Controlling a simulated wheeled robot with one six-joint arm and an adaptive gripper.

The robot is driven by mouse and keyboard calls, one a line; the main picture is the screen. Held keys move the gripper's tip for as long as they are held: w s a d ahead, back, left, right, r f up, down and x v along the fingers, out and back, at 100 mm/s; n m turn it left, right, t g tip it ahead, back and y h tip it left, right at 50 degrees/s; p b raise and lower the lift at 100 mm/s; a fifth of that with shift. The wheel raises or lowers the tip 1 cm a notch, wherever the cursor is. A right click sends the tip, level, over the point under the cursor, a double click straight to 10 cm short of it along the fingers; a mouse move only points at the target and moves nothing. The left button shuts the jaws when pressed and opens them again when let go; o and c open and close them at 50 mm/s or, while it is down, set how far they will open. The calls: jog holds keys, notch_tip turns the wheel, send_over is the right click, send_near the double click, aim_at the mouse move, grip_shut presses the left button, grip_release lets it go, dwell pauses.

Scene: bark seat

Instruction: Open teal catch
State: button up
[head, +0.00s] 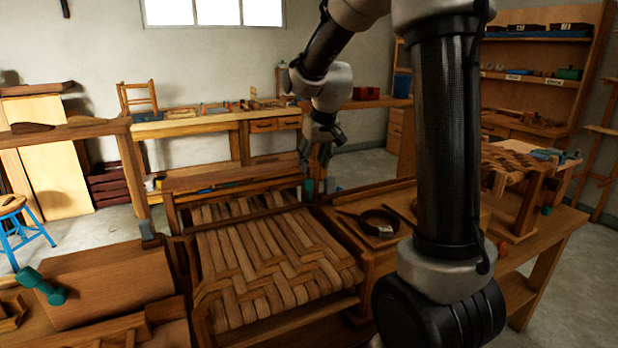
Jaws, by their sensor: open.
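A small teal piece (309,185) stands on the wooden frame at the back right corner of the woven bark seat (275,255). A larger teal piece with two rounded ends (42,287) sits at the left edge of a brown wooden block at the lower left. I cannot tell for sure which of these is the teal catch. My gripper (316,166) hangs just above the smaller teal piece, pointing down. Its fingers are apart and nothing shows between them. I cannot tell whether a finger touches the teal piece.
A grey block (330,186) stands right beside the smaller teal piece, and another grey one (148,229) is at the seat's left corner. A dark strap coil (379,222) lies on the bench to the right. A blue stool (22,232) stands far left.

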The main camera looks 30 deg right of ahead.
aim_at(309, 179)
jog(key=x, duration=0.7)
jog(key=shift+w+f, duration=0.1)
jog(key=shift+f, duration=0.1)
